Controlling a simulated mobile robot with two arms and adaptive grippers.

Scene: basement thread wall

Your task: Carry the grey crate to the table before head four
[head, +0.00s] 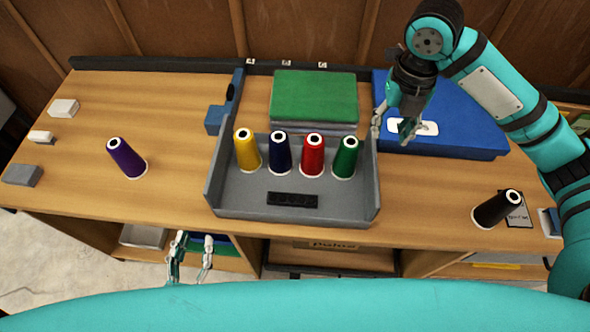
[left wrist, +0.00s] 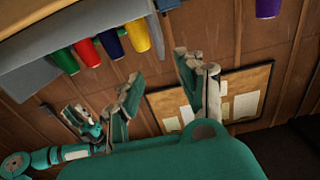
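The grey crate (head: 240,208) stands on the wooden table (head: 175,215). Yellow (head: 247,153), navy (head: 279,155), red (head: 312,158) and green (head: 345,160) thread cones stand upright in it in a row. The crate and cones also show at an angle in the left wrist view (left wrist: 40,72). My left gripper (head: 191,257) is open and empty, low before the table's front edge, left of the crate's front. Its two fingers are spread in the left wrist view (left wrist: 165,92). My right gripper (head: 393,128) is open near the crate's back right corner, apparently touching nothing.
A purple cone (head: 127,160) stands left of the crate and a black cone (head: 497,209) right of it. A green stack (head: 315,98) and a blue case (head: 470,138) lie behind. Small blocks (head: 63,108) lie far left. Shelves open below the table.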

